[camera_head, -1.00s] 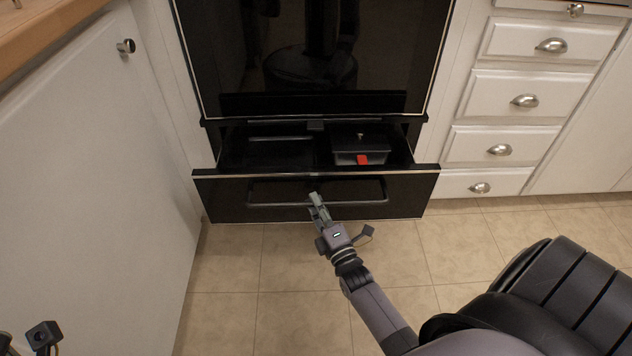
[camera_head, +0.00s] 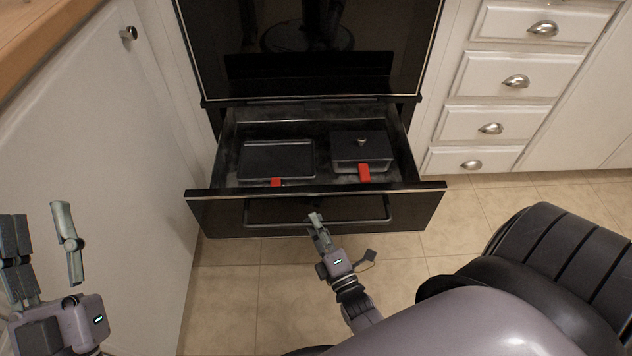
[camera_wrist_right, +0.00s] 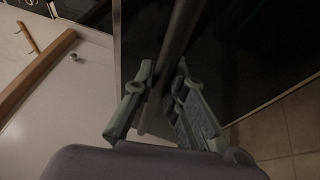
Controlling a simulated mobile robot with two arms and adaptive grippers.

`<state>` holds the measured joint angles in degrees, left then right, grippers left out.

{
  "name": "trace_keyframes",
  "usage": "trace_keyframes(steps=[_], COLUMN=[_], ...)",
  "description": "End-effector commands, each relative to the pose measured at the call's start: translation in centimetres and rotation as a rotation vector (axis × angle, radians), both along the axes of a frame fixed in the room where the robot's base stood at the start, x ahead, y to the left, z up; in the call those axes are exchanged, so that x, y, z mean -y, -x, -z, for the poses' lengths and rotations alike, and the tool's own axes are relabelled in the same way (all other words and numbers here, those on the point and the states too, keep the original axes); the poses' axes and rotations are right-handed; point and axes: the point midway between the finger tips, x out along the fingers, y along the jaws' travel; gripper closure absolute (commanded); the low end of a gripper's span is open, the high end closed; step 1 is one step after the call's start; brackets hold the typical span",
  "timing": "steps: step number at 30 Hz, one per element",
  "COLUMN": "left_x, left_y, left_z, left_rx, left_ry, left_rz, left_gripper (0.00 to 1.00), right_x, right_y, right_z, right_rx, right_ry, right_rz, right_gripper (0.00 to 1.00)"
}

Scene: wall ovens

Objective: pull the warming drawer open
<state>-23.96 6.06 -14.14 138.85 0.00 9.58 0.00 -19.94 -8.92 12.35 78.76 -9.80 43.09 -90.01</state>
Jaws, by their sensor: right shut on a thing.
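The black warming drawer (camera_head: 225,216) under the oven stands well out from the cabinet, its inside open to view. Its long bar handle (camera_head: 362,222) runs across the front. My right gripper (camera_head: 315,220) is shut on the handle near its middle; in the right wrist view the handle (camera_wrist_right: 182,35) passes between the fingers (camera_wrist_right: 165,95). My left gripper (camera_head: 45,240) is at the lower left, open and empty, away from the drawer.
Inside the drawer are a flat dark tray (camera_head: 277,158) and a dark lidded box (camera_head: 360,148), each with a red tab. The black oven door (camera_head: 300,50) is above. A white cabinet (camera_head: 80,170) flanks the left. Tiled floor (camera_head: 280,290) lies clear in front.

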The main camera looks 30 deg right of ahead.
Motion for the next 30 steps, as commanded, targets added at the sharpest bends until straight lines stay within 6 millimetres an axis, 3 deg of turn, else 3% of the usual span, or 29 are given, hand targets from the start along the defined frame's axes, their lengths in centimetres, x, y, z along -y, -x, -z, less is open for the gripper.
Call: trace_keyframes(steps=[9,10,19,30], left_x=[0.00,0.00,0.00,0.01], left_y=[-0.03,-0.02,-0.02,0.00], left_z=[0.06,0.07,0.06,-0.04], left_rx=[-0.003,-0.003,-0.002,0.000], left_ry=[-0.002,-0.002,-0.001,-0.001], left_rz=[-0.001,-0.001,-0.001,0.001], left_gripper=[0.60,0.60,0.60,0.60], right_x=[-0.08,-0.08,-0.04,-0.09], right_y=[0.08,0.07,0.05,0.48], right_z=[0.10,0.10,0.05,0.15], right_rx=[-0.002,-0.002,-0.001,-0.002], right_ry=[-0.003,-0.003,-0.001,0.000], right_rz=[0.000,0.000,0.000,0.000], right_gripper=[1.00,0.87,0.67,0.67])
